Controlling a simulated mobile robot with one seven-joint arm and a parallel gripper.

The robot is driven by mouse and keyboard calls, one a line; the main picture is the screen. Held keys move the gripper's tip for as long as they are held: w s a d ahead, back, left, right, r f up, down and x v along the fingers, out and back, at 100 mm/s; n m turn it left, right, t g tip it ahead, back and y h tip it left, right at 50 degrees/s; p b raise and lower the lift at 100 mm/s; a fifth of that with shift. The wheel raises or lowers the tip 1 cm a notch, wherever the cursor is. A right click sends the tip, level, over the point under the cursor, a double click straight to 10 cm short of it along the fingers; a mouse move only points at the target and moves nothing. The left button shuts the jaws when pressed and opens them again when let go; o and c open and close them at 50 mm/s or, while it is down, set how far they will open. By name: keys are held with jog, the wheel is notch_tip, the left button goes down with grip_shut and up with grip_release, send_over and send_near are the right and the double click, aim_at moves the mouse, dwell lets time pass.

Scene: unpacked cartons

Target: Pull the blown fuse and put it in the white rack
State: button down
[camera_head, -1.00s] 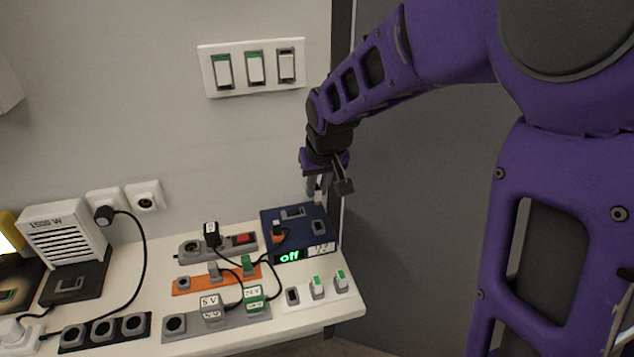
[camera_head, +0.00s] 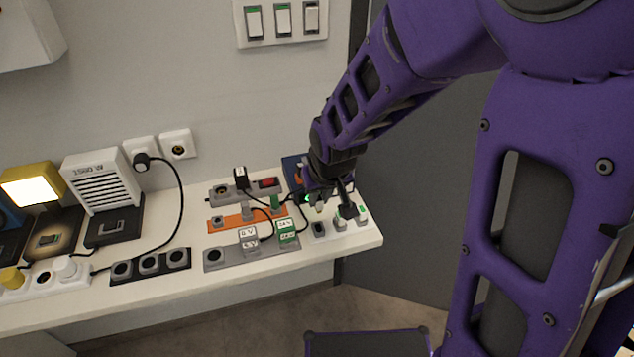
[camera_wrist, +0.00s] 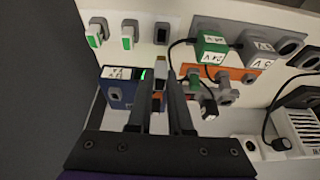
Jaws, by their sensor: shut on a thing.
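My gripper (camera_wrist: 159,80) is shut on a pale fuse (camera_wrist: 159,67), which shows between the fingertips in the wrist view. In the head view my gripper (camera_head: 322,198) hangs over the right end of the shelf, just behind and above the white rack (camera_head: 346,240). The rack also shows at the top of the wrist view (camera_wrist: 143,12). Two of its slots hold fuses with green windows (camera_wrist: 127,38); the third slot (camera_wrist: 160,33), nearest the plug strips, is empty. The blue device (camera_head: 292,170) behind is mostly hidden by my gripper; its front shows in the wrist view (camera_wrist: 113,92).
An orange strip (camera_head: 231,222) and a grey strip (camera_head: 212,258) with plugs and cables lie left of the rack. A grey strip with a red switch (camera_head: 268,183) lies behind. Wall switches (camera_head: 283,18) are above. A dark door or panel stands right of the shelf.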

jog(key=shift+f+b, duration=2.15)
jog(key=shift+f, duration=0.65)
jog(key=shift+f+b, duration=0.45)
jog(key=shift+f, duration=0.25)
dwell(0.6)
jog(key=c, duration=0.8)
grip_release()
jog(key=shift+o, duration=0.2)
jog(key=shift+r, duration=0.1)
